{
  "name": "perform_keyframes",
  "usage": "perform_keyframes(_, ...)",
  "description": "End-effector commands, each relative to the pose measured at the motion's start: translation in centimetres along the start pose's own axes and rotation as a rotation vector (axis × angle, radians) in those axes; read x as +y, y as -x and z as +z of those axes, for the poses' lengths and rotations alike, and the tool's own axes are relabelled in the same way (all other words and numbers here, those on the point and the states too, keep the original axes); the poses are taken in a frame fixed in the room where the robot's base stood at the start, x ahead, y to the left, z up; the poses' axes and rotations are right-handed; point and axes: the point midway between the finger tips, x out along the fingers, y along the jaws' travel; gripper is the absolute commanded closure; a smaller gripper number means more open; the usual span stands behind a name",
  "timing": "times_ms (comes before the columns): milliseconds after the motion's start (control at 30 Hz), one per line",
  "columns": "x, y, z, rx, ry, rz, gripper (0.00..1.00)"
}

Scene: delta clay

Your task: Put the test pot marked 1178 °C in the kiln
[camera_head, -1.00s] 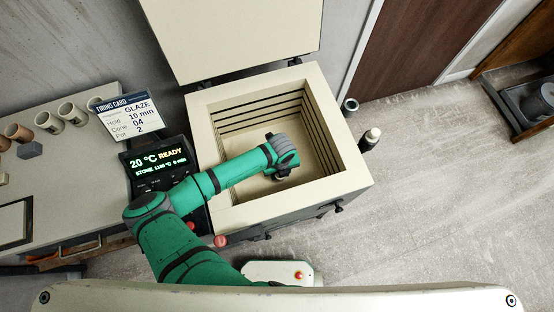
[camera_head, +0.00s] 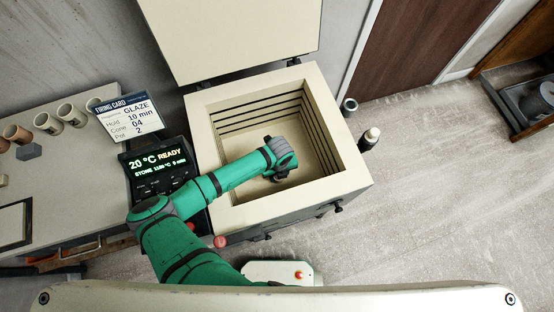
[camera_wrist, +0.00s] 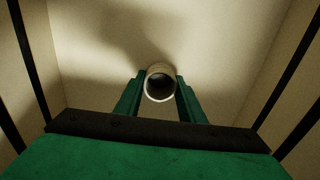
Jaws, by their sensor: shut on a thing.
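The kiln (camera_head: 212,205) stands open in the head view, a square cream box with its lid (camera_head: 235,35) raised at the back. My green arm reaches over its front-left rim, and my gripper (camera_head: 279,178) is inside the chamber. In the wrist view my gripper (camera_wrist: 161,92) is shut on a pale cylindrical pot (camera_wrist: 160,70), whose round dark opening faces the camera. The pale kiln floor lies beyond it; I cannot tell whether the pot touches it. No marking on the pot is legible. The head view hides the pot behind my wrist.
A bench (camera_head: 75,190) at left holds several small pots (camera_head: 72,114) and a firing card (camera_head: 129,117) reading glaze, 10 min, cone 04, pot 2. The kiln panel (camera_head: 158,168) reads 20 °C READY. Kiln walls surround my gripper; a dark-bodied bottle (camera_head: 370,139) stands right of the kiln.

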Motion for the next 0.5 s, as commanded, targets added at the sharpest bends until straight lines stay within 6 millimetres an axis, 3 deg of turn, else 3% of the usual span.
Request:
perform_keyframes(467, 0.35, -0.82, 0.11, 0.0, 0.008, 0.001, 0.86)
perform_keyframes(500, 0.34, -0.83, 0.12, 0.0, 0.008, 0.001, 0.6)
